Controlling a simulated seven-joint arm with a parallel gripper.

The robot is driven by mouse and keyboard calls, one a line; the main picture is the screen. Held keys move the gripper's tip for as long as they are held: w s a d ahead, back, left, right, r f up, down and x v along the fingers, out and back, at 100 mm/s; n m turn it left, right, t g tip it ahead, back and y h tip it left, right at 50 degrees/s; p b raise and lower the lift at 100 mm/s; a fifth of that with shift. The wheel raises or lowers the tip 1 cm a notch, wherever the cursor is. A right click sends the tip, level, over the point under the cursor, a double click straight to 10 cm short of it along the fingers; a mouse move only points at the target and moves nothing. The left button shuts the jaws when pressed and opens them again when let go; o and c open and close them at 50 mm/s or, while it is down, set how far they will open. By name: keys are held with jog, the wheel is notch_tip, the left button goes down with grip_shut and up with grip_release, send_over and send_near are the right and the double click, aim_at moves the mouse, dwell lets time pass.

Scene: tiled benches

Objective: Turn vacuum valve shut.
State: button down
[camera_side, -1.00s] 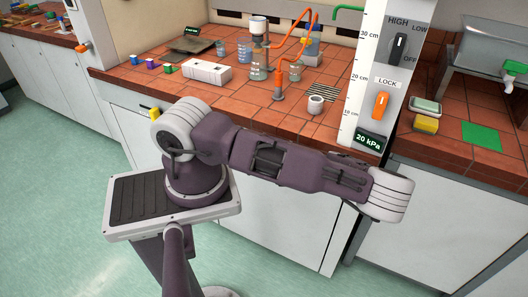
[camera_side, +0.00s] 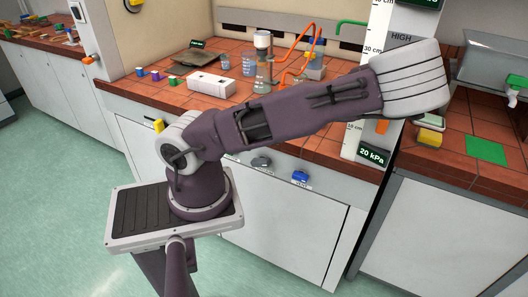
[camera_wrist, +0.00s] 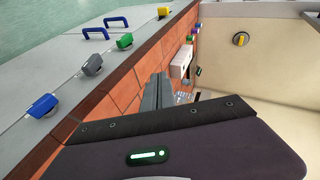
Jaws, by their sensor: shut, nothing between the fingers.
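Several coloured valve knobs sit along the bench's front panel. In the wrist view these are a blue one (camera_wrist: 43,105), a grey one (camera_wrist: 92,64), a green one (camera_wrist: 125,41) and a yellow one (camera_wrist: 163,11). The side view shows the blue knob (camera_side: 300,177), grey knob (camera_side: 262,162) and yellow knob (camera_side: 158,126); my arm hides the green one. Their labels are too small to read, so I cannot tell which is the vacuum valve. My gripper (camera_wrist: 160,80) is shut and empty, apart from the knobs; the side view hides it.
The tiled bench top holds a white box (camera_side: 211,84), glassware (camera_side: 263,75) and orange tubing (camera_side: 294,75). A display (camera_side: 373,155) reads 20 kPa. A yellow-and-black knob (camera_wrist: 241,39) is on the wall.

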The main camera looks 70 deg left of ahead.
notch_tip(320, 180, down, 4)
jog(key=s+n+h, duration=0.2)
jog(key=n+h, duration=0.2)
jog(key=n, duration=0.1)
notch_tip(320, 180, up, 6)
jog(key=n+t+h, duration=0.5)
jog(key=n+h, duration=0.1)
jog(key=n, duration=0.8)
send_over(262, 160)
jog(key=shift+h, duration=0.3)
jog(key=f, duration=1)
jog(key=s+f, duration=0.1)
jog(key=f, duration=0.4)
jog(key=shift+a+f, duration=0.15)
jog(key=shift+f, duration=0.15)
jog(key=shift+w+d+f, duration=0.2)
jog(key=shift+w+f, duration=0.05)
jog(key=shift+f, duration=0.35)
jog(key=shift+w+d+f, duration=0.2)
jog(key=shift+w+f, duration=0.05)
jog(key=shift+f, duration=0.3)
jog(key=shift+w+d+f, duration=0.15)
jog(key=shift+w+f, duration=0.05)
jog(key=shift+f, duration=0.3)
